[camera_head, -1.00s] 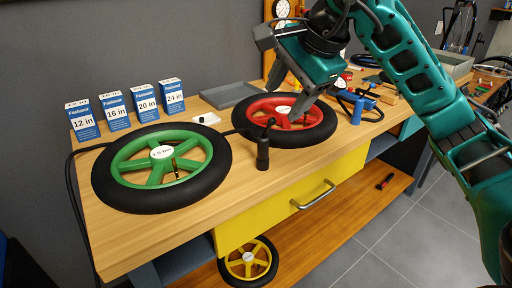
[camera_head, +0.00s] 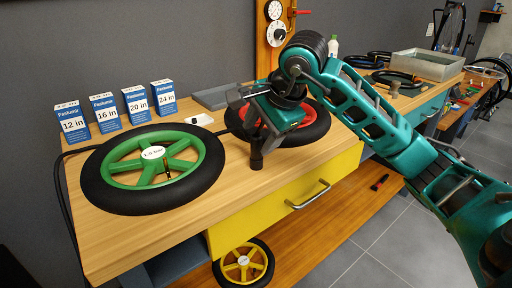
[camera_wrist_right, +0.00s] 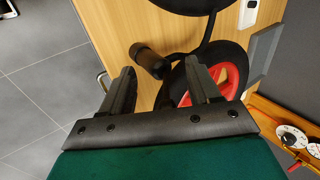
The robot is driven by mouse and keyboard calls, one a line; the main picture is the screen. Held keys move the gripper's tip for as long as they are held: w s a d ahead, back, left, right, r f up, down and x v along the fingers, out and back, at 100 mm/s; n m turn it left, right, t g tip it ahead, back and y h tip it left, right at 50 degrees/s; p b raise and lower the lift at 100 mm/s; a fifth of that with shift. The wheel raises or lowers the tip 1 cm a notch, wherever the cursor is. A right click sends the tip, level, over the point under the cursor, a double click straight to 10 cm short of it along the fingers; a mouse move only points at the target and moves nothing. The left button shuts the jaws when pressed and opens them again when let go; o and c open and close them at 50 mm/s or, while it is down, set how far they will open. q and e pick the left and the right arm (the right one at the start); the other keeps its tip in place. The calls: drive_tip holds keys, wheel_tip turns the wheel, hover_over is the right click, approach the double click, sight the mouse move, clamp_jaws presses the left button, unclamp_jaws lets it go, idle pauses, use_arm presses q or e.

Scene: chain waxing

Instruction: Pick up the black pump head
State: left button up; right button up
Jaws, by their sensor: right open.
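The black pump head (camera_head: 256,158) stands as a small dark cylinder at the front of the wooden bench, between the green and red wheels. In the right wrist view the pump head (camera_wrist_right: 150,62) lies just beyond and between my fingertips, with a black hose by it. My right gripper (camera_head: 248,124) hangs over it, partly hiding its top. In the right wrist view the right gripper (camera_wrist_right: 160,72) is open, with nothing held between its fingers. Whether a finger touches the pump head cannot be told. My left gripper is out of view.
The green wheel (camera_head: 118,168) lies left on the bench and the red wheel (camera_head: 310,112) lies behind my gripper. A yellow drawer (camera_head: 270,202) is below the bench edge.

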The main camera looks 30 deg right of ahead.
drive_tip(key=c, duration=1.1)
drive_tip(key=shift+r, duration=0.15)
clamp_jaws()
